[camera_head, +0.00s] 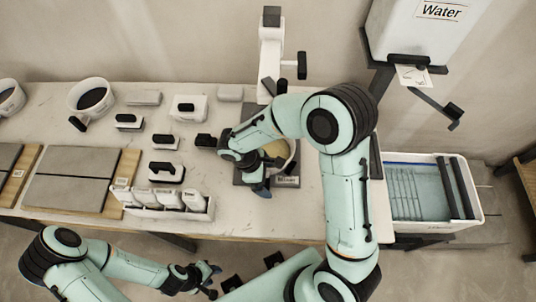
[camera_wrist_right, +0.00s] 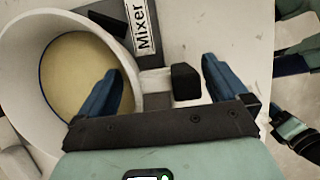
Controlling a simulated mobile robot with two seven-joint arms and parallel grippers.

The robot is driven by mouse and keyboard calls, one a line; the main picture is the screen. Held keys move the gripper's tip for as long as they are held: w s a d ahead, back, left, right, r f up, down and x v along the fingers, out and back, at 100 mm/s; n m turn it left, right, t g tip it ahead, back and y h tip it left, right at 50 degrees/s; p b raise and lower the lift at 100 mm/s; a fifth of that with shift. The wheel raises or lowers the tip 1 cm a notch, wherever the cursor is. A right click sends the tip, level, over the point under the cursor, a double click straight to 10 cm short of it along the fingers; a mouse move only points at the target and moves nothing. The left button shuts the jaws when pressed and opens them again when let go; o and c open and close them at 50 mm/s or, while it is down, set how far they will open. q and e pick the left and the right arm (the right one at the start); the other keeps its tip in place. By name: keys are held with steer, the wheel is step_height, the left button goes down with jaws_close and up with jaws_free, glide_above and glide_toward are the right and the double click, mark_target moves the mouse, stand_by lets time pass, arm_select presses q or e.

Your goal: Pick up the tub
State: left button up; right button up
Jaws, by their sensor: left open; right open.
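The white tub (camera_wrist_right: 32,62) with tan material inside sits at the mixer (camera_wrist_right: 143,25), whose label shows in the right wrist view. In the head view the tub (camera_head: 284,150) is partly hidden behind my right arm. My right gripper (camera_wrist_right: 160,86) is open at the tub's side. One finger overlaps the tub's opening in the picture, the other is to the right of the black handle block (camera_wrist_right: 186,82). The block lies between the fingers in the picture; contact cannot be told. My left gripper (camera_head: 208,280) is open and empty, low in front of the table.
White tools with black handles (camera_head: 165,140) and a rack of white packs (camera_head: 165,203) stand left of the mixer. Grey tiles (camera_head: 68,178) lie further left. A water container (camera_head: 425,35) and a wash bin (camera_head: 400,225) are at right.

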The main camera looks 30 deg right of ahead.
steer(key=c, duration=1.8)
steer(key=shift+r, duration=0.1)
